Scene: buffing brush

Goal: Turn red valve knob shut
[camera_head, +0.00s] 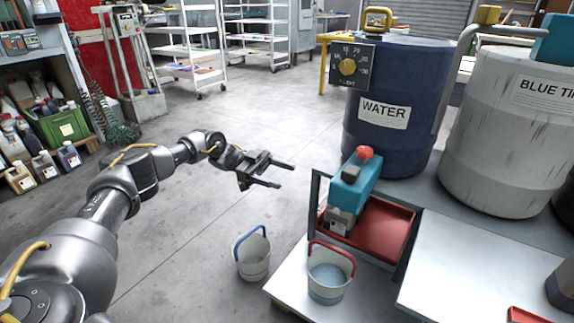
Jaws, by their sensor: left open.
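The red valve knob (364,152) sits on top of a teal and grey dispenser (350,186). The dispenser stands at the left end of the metal bench, in front of the dark blue WATER barrel (385,140). My left gripper (287,176) is open and empty, with its two fingers pointing right. It is in the air to the left of the knob, apart from it. My right gripper is not in view. Whether the valve is open or shut cannot be told.
A red tray (390,232) lies beside the dispenser. A bucket with a red handle (328,278) stands below it on a low shelf, and a blue-handled bucket (252,258) stands to its left. A white BLUE TINT barrel (500,150) stands right. Floor around my left arm is clear.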

